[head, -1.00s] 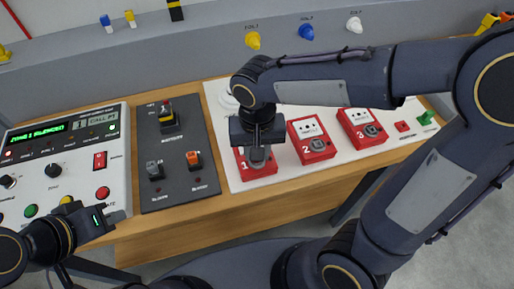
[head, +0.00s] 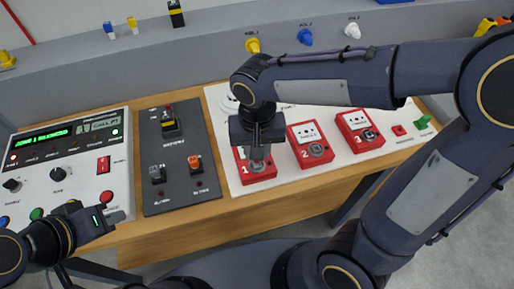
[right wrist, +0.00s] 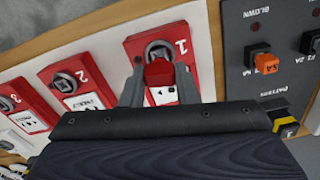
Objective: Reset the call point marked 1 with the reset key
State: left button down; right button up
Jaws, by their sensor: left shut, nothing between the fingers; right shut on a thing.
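The red call point marked 1 (head: 259,172) lies on the white panel, partly hidden by my right gripper (head: 257,150) in the head view. In the right wrist view the call point (right wrist: 190,52) shows its number and a round grey lock (right wrist: 158,50). My right gripper (right wrist: 160,88) is shut on a small red piece, which looks like the reset key (right wrist: 160,73). The key is at the lock's near side; I cannot tell how far it is in. My left gripper (head: 108,217) is shut and empty near the bench's front left.
Call points marked 2 (head: 311,146) and 3 (head: 360,131) stand right of 1. A green piece (head: 423,122) and small red piece (head: 399,130) lie beyond. A dark switch panel (head: 180,180) and a control box with a lit green display (head: 44,139) are left.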

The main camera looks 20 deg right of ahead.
jog(key=shift+r+p, duration=1)
jog(key=shift+r, duration=0.35)
jog(key=shift+f, duration=0.15)
